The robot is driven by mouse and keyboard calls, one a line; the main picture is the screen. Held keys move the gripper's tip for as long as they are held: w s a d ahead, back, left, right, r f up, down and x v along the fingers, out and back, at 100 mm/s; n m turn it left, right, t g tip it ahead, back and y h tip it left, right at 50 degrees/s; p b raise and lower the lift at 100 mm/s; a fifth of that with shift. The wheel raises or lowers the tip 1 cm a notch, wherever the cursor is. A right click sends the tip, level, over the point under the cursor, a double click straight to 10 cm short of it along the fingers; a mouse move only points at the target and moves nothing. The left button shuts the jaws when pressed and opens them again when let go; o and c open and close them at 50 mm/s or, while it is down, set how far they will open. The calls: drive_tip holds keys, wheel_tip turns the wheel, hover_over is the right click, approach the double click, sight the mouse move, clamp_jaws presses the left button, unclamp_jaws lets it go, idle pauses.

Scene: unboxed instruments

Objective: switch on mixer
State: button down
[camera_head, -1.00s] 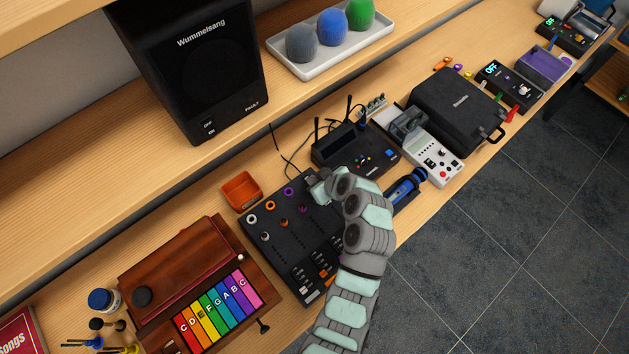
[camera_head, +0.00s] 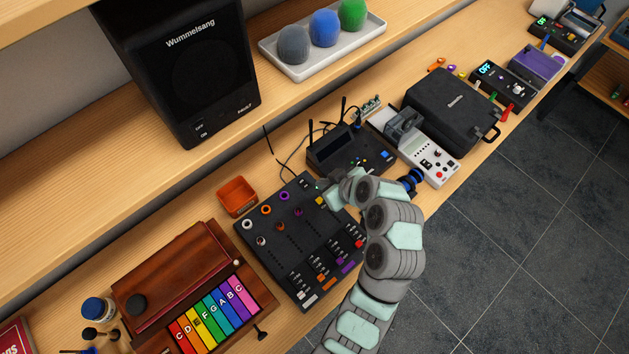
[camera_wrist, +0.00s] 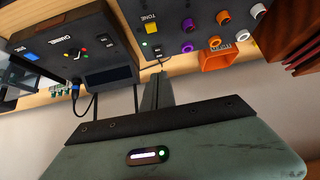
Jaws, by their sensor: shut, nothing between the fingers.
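The mixer (camera_head: 290,240) is a flat black panel with coloured knobs and rows of sliders, lying on the wooden bench. Its far corner carries a yellow knob (camera_wrist: 152,28) and a small green light (camera_wrist: 144,43), which is lit. A small dark switch (camera_wrist: 157,51) is beside the light; its position is too small to read. My gripper (camera_wrist: 160,78) is shut and empty, its fingers just short of the switch in the wrist view. In the head view my gripper (camera_head: 328,193) is at the mixer's far right corner, and my arm covers part of the right edge.
A black device with antennas (camera_head: 348,148) stands close to the right of the mixer. An orange bin (camera_head: 237,196) sits behind it and a wooden rainbow-key instrument (camera_head: 185,275) at its left. A black speaker (camera_head: 185,70) stands on the shelf above. A cable runs behind the mixer.

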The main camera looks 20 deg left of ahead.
drive_tip(key=shift+d+f+v, duration=0.1)
drive_tip(key=shift+v, duration=0.7)
drive_tip(key=shift+d+f+v, duration=0.1)
drive_tip(key=shift+v, duration=0.7)
drive_tip(key=shift+s, duration=0.1)
